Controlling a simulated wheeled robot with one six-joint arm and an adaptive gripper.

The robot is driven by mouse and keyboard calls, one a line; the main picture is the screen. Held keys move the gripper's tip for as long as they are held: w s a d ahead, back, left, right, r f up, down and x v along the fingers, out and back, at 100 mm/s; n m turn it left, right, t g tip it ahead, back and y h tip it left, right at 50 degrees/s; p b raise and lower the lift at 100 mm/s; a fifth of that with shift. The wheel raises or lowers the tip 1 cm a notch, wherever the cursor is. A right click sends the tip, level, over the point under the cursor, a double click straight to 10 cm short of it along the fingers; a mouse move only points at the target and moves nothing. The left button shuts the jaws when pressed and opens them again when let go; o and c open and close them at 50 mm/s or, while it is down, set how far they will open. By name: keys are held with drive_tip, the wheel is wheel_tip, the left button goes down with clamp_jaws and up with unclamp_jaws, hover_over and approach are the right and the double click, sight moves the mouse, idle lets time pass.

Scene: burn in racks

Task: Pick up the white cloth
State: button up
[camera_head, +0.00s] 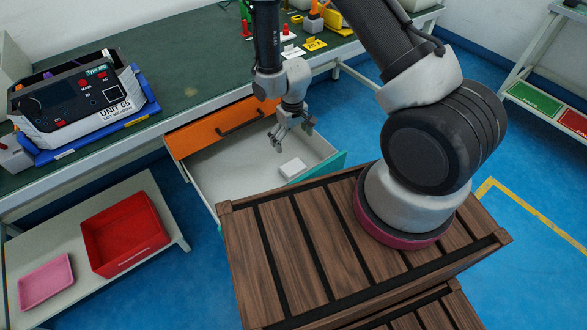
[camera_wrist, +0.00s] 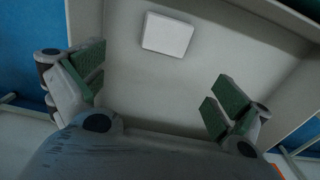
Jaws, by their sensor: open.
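The white cloth (camera_head: 292,168) looks like a small flat white block lying on the floor of an open drawer (camera_head: 222,178). It also shows in the wrist view (camera_wrist: 167,34), near the top middle, ahead of the fingers. The cloth is not touched by the fingers.
The green workbench (camera_head: 190,65) holds a boxed unit (camera_head: 78,95). A red tray (camera_head: 125,235) and a pink tray (camera_head: 46,281) lie on a low shelf. My wooden-slatted base is in front.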

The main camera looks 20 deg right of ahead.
sight(293, 167)
drive_tip(key=f, duration=0.4)
drive_tip(key=s+f, duration=0.1)
drive_tip(key=f, duration=0.7)
drive_tip(key=shift+s, duration=0.35)
drive_tip(key=shift+r, duration=0.1)
drive_tip(key=c, duration=1)
wheel_tip(293, 167, up, 10)
